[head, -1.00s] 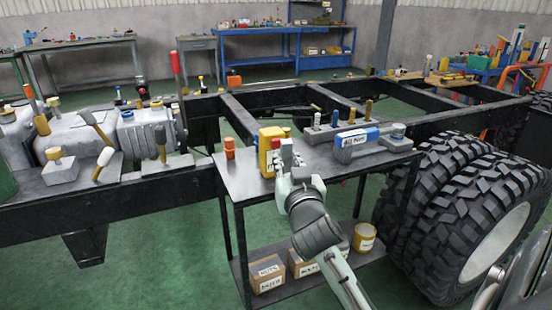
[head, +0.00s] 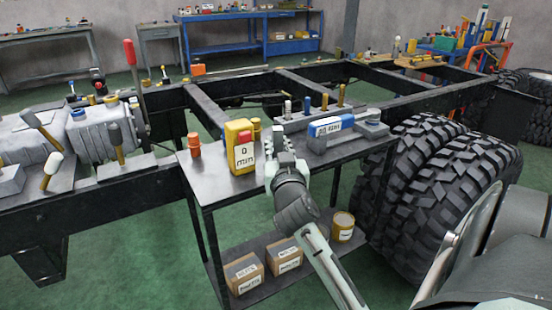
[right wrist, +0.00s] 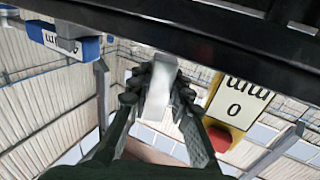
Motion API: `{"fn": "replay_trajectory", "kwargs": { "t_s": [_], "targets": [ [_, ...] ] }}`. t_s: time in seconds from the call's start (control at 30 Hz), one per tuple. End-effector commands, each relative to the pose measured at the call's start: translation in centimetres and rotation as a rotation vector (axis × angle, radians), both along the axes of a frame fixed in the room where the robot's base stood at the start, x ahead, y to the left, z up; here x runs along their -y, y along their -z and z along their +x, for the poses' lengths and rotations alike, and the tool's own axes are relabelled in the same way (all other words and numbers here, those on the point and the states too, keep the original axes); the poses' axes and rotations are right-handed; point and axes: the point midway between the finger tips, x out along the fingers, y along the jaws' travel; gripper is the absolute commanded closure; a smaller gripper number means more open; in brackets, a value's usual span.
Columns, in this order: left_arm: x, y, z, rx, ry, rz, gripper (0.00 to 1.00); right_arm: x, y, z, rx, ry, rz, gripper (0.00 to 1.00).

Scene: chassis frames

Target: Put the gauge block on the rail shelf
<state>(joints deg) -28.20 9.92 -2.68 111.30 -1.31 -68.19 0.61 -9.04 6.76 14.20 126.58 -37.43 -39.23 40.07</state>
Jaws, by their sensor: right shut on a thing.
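My right gripper (head: 281,156) is over the front part of the dark table, right of the yellow unit. In the right wrist view its fingers (right wrist: 160,92) are shut on a pale, plain block (right wrist: 158,100), which I take to be the gauge block. In the head view the block is mostly hidden by the fingers. I cannot tell whether it touches the table. The table top (head: 214,180) adjoins the chassis rail (head: 420,106); which surface is the rail shelf is not clear. My left gripper is not in view.
The yellow unit (head: 240,146) with a "0 mm" label stands close left of the gripper. An orange cylinder (head: 194,145) is further left. A blue labelled unit (head: 331,126) and a pin rack (head: 290,122) lie behind right. Boxes (head: 244,274) sit on the lower shelf. A large tyre (head: 440,190) stands right.

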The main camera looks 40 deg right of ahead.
Motion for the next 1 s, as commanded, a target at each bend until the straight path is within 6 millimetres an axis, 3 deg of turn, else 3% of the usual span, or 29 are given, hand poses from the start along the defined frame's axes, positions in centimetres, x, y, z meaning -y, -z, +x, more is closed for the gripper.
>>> {"fn": "replay_trajectory", "kwargs": {
  "t_s": [0.1, 0.2, 0.6, 0.63, 0.77, 1.0],
  "targets": [
    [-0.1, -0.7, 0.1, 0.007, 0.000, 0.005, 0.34, 0.0, 2.2, 0.0, -0.006, 0.000, 0.001, 1.00],
    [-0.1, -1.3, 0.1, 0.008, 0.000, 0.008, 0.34, 0.0, 3.1, 0.0, -0.004, 0.000, 0.000, 1.00],
    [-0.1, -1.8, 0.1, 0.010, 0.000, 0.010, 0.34, 0.0, 3.4, 0.0, -0.001, -0.001, -0.001, 1.00],
    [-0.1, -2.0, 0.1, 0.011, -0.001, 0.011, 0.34, 0.0, 3.3, 0.0, -0.001, -0.001, 0.000, 0.78],
    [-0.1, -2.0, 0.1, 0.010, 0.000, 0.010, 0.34, 0.0, 3.3, 0.0, -0.001, -0.001, 0.000, 0.62],
    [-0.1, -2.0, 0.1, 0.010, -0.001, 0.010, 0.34, 0.0, 3.3, 0.0, -0.001, -0.001, 0.000, 0.60]
  ]
}}
